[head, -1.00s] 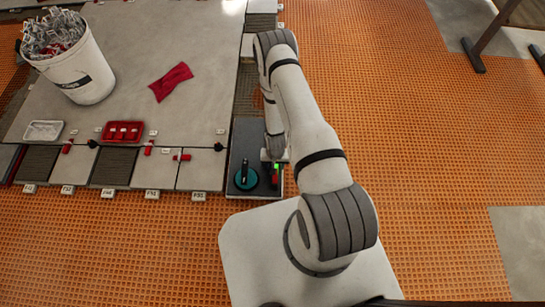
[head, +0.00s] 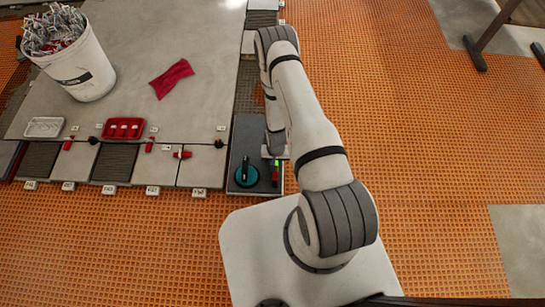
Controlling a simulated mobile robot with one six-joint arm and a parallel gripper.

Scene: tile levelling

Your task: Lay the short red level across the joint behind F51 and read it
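A small red upright piece (head: 276,176), which may be the short red level, shows on the dark board (head: 238,140) beside my arm. My gripper (head: 275,158) is over the right side of that board, next to a small green patch. The arm and the small size hide its fingers, so I cannot tell whether it is open or touches the red piece. The tag that seems to read F51 (head: 152,190) stands at the front edge of the tile row. The joint behind its tile (head: 155,172) runs along the large grey slab (head: 190,110).
A teal suction cup (head: 246,174) stands on the dark board. Small red pieces (head: 182,154) and black knobs (head: 219,143) sit along the joint. A red tray (head: 123,137), a white tray (head: 44,136), a red cloth (head: 171,78) and a bucket of clips (head: 80,75) lie behind.

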